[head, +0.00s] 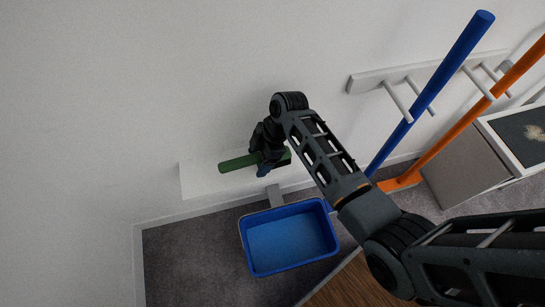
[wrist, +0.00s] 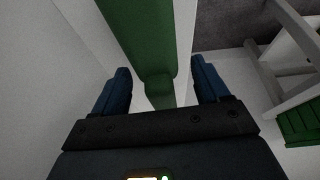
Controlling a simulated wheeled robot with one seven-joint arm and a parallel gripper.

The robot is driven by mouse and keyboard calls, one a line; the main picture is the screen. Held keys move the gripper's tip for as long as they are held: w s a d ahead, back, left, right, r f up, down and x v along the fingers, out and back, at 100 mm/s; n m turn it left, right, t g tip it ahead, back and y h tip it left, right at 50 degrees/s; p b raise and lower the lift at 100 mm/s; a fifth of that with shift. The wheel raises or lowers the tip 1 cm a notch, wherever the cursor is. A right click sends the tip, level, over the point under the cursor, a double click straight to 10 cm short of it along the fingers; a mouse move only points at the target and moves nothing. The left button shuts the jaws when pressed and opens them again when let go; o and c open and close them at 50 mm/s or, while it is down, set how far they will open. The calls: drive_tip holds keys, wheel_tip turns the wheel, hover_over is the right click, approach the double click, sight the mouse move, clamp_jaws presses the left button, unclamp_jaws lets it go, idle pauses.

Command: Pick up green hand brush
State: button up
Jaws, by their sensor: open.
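The green hand brush (head: 236,163) lies lengthwise along a white wall ledge (head: 196,184). My gripper (head: 263,170) is at the brush, near its middle to right part in the head view, and hides some of it. In the wrist view the green brush (wrist: 142,38) runs from the top edge down between the two blue fingers of my gripper (wrist: 162,75). The fingers are open, one on each side of the brush, with a visible gap at each side. The brush's narrower part (wrist: 158,92) passes down behind the gripper body, where it is hidden.
A blue bin (head: 244,256) stands on the grey carpet below the ledge. To the right, a blue pole (head: 440,82) and an orange pole (head: 470,121) lean by a white peg rack (head: 368,82). The wall left of the ledge is clear.

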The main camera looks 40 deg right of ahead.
sight(257, 155)
drive_tip(key=shift+w+a+f, duration=0.1)
drive_tip(key=shift+a+f, duration=0.15)
drive_tip(key=shift+f, duration=0.45)
drive_tip(key=shift+c, duration=0.2)
drive_tip(key=c, duration=1)
drive_tip(key=shift+r+p, duration=0.6)
drive_tip(key=shift+r, duration=4.45)
drive_tip(key=shift+c, duration=0.2)
